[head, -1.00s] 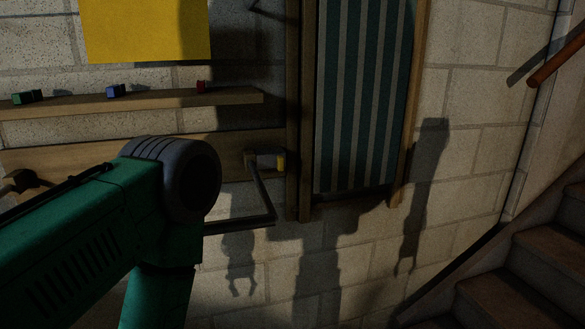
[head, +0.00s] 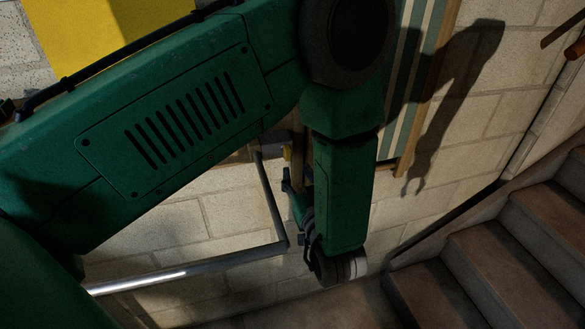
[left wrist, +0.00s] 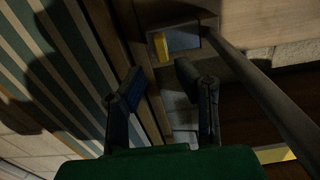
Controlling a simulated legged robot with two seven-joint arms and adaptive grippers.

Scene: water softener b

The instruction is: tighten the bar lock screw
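The yellow lock screw (head: 287,153) sits on a grey block (head: 276,142) on the wall, partly hidden behind my left arm in the head view. The screw (left wrist: 161,46) and grey block (left wrist: 184,40) also show in the left wrist view. A bent metal bar (head: 270,200) runs down from the block and then left; in the wrist view the bar (left wrist: 262,88) runs to the lower right. My left gripper (head: 296,180) is just below the screw. In the wrist view its fingers (left wrist: 160,70) are apart and empty, with the screw beyond their tips. My right gripper is out of view.
A striped board (head: 412,100) in a wooden frame hangs right of the screw. A yellow panel (head: 95,35) is at upper left. Stairs (head: 490,260) fill the lower right. The block wall (head: 200,225) below the screw is bare apart from the bar.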

